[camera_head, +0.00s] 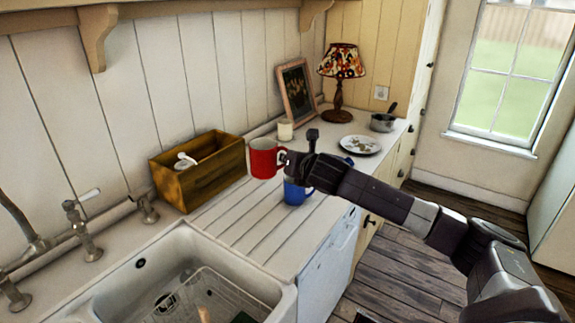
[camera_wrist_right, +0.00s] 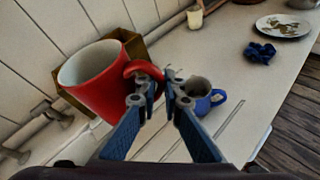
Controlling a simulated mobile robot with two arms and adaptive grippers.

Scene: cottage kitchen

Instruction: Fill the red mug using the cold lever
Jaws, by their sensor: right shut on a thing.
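The red mug (camera_head: 264,159) is in my right gripper (camera_head: 287,161), which is shut on its handle. In the right wrist view the mug (camera_wrist_right: 98,88) is large and close, with its pale inside showing and its handle between the fingers (camera_wrist_right: 160,88). It appears to be held above the draining board. The taps stand at the left in the head view: a metal spout (camera_head: 22,222) and a pillar with a white-ended lever (camera_head: 80,212). I cannot tell which lever is cold. My left gripper is not in view.
The sink (camera_head: 140,283) holds a rack. A wooden box (camera_head: 197,172) stands by the wall behind the mug. A blue mug (camera_head: 294,194) stands below my right arm. A candle (camera_head: 285,130), plate (camera_head: 359,145), lamp (camera_head: 339,75) and pot (camera_head: 383,123) stand farther back.

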